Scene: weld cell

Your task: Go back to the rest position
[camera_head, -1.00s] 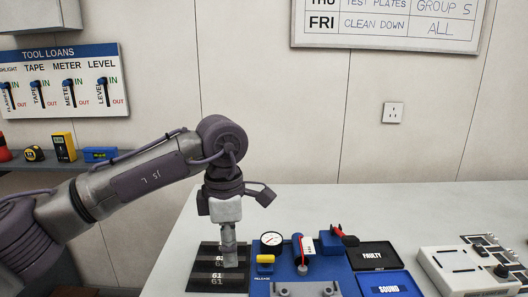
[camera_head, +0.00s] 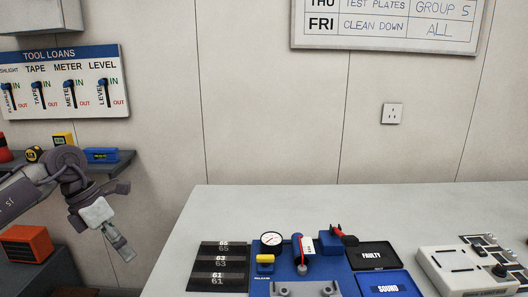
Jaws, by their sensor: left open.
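My left gripper (camera_head: 122,250) is at the left of the head view, off the left edge of the bench and below the tool shelf. It points down and to the right, is open and holds nothing that I can see. My left arm (camera_head: 25,192) comes in low from the left edge. My right gripper does not show.
The grey bench (camera_head: 220,215) bears a dark numbered rack (camera_head: 220,262), a blue fixture with a gauge (camera_head: 271,240), a FAULTY tray (camera_head: 372,256), a SOUND tray (camera_head: 387,287) and a control box (camera_head: 452,262). A shelf (camera_head: 120,160) and an orange box (camera_head: 27,243) are near my left arm.

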